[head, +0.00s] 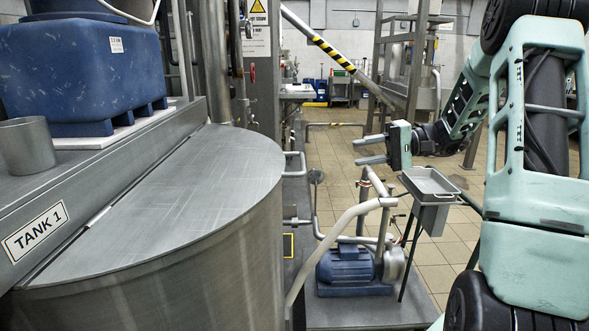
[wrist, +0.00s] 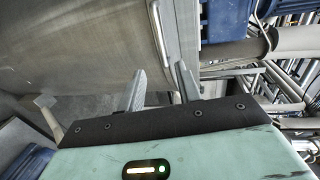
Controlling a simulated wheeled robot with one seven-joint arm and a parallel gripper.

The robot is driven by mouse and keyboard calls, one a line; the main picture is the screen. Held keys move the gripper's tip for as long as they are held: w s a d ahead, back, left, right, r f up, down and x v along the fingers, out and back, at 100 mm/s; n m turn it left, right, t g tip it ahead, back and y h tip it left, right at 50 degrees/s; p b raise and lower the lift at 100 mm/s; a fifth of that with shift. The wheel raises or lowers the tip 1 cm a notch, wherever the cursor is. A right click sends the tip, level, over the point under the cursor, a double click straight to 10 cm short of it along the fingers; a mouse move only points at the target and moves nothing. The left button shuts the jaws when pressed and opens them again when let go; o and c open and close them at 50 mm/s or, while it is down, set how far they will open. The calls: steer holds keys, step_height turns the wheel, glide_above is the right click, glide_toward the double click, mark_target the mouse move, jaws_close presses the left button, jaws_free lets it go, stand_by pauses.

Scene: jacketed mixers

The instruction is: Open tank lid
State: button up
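The Tank 1 lid (head: 190,185) is a flat, half-round grey metal plate. It lies shut on the round metal tank (head: 200,285), beside the TANK 1 label (head: 35,231). A bent metal bar (head: 297,165) shows just past the lid's right edge; I cannot tell whether it is joined to the lid. My gripper (head: 371,150) is to the right of the lid, apart from it, with its fingers spread, empty and pointing left. In the wrist view, the two fingers (wrist: 161,80) stand apart in front of the curved tank side (wrist: 80,45).
A blue container (head: 80,75) stands on the ledge behind the lid. Between tank and arm are a blue pump motor (head: 352,265), pipes and a small metal tray (head: 430,185) on a stand. Tiled floor (head: 335,150) is open farther back.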

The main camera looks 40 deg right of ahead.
steer(key=p+x, duration=0.4)
steer(key=x, duration=1.3)
steer(key=shift+a, duration=0.1)
jaws_close()
